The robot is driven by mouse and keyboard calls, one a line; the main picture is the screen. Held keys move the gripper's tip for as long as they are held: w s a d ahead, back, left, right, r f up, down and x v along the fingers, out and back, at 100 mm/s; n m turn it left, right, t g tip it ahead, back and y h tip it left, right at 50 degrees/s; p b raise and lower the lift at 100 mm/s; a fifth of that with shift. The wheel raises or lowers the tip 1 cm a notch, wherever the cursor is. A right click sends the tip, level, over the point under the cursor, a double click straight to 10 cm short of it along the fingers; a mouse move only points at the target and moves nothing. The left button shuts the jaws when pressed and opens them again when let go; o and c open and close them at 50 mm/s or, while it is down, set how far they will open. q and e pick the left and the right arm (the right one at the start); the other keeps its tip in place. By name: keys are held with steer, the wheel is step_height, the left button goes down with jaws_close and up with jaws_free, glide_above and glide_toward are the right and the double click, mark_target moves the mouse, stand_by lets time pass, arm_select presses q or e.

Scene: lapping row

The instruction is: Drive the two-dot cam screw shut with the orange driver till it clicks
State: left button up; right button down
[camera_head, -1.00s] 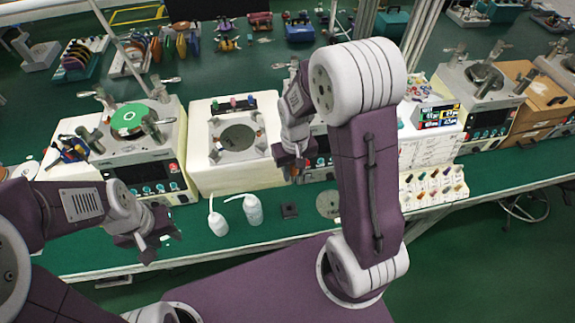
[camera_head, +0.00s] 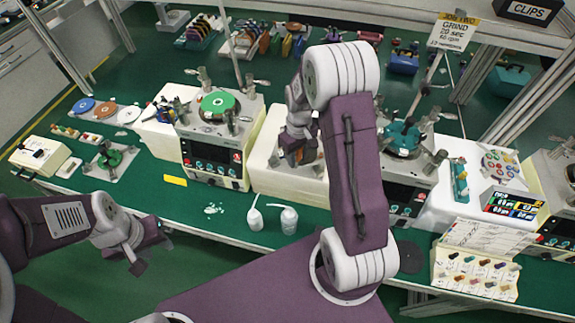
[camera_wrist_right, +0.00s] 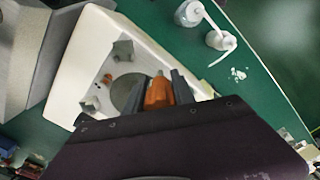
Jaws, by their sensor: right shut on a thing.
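My right gripper (camera_wrist_right: 160,92) is shut on the orange driver (camera_wrist_right: 158,93), whose body shows between the fingers in the right wrist view. They are over or close to a white station (camera_wrist_right: 90,38) with a grey plate, a dark round disc (camera_wrist_right: 124,92) and small clamp blocks. A small orange-brown spot shows on that plate, too small to identify. I cannot make out the two-dot cam screw or whether the driver tip touches anything. In the head view my right gripper (camera_head: 297,140) partly covers this station (camera_head: 272,180). My left gripper (camera_head: 152,254) looks open and empty, in front of the bench.
Two white bottles (camera_head: 289,220) stand at the bench's front. A machine with a green disc (camera_head: 218,103) is left of the station. Another machine with a teal part (camera_head: 402,135) stands to its right. A holder of coloured pegs (camera_head: 475,275) sits at front right.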

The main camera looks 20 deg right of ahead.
steer(key=w+d+r+n+p, duration=0.1)
steer(key=d+r+p, duration=0.1)
steer(key=d, duration=0.3)
steer(key=w+d+r+n+p, duration=0.1)
steer(key=d+r+n+p, duration=0.1)
steer(key=d+p, duration=0.3)
steer(key=shift+w+d, duration=0.25)
steer(key=shift+d, duration=0.4)
